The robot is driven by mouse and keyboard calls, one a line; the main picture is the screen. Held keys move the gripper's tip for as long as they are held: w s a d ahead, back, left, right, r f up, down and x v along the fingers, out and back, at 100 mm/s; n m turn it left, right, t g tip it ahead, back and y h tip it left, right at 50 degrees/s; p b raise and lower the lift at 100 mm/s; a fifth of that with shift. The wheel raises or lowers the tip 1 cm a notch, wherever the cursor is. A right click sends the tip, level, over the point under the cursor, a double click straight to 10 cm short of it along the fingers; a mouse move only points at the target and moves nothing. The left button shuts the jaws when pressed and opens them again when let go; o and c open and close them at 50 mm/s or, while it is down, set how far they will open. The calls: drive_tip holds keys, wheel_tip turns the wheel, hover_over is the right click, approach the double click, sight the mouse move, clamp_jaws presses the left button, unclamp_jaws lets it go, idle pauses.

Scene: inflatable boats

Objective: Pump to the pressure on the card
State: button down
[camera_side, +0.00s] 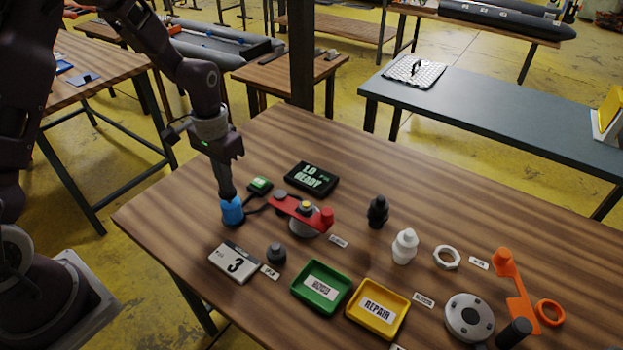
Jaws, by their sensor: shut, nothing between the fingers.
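My gripper (228,193) is shut and empty, pointing down right at the top of a blue cylinder (232,212) at the table's left side. I cannot tell whether the tips touch it. A dark hose runs from near the blue cylinder to a valve fixture (304,214) with a red bar and yellow centre. A black display (311,179) behind the fixture reads 1.0, with a unit too blurred to be sure of, and READY. A white card (234,262) in front shows a large 3.
A green tray (299,287) and a yellow REPAIR tray (352,312) lie at the front. Loose black, white and orange valve parts and a grey disc (469,318) fill the right side. A dark post (301,60) stands behind the table. The table's back right is clear.

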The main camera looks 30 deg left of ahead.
drive_tip(key=shift+f, duration=0.7)
drive_tip(key=shift+r, duration=2.05)
drive_tip(key=shift+f, duration=0.1)
drive_tip(key=shift+f, duration=1.95)
drive_tip(key=shift+r, duration=2.05)
drive_tip(key=shift+r, duration=0.1)
drive_tip(key=s+d+r+t, duration=0.2)
drive_tip(key=s+r, duration=0.3)
drive_tip(key=r, duration=0.3)
drive_tip(key=s+d+r+t, duration=0.1)
drive_tip(key=s+d+r, duration=0.3)
drive_tip(key=r, duration=0.5)
drive_tip(key=s+d+r+t, duration=0.1)
drive_tip(key=s+r+t, duration=0.1)
drive_tip(key=s, duration=1.2)
drive_tip(key=shift+r+t, duration=0.3)
drive_tip(key=shift+r, duration=0.2)
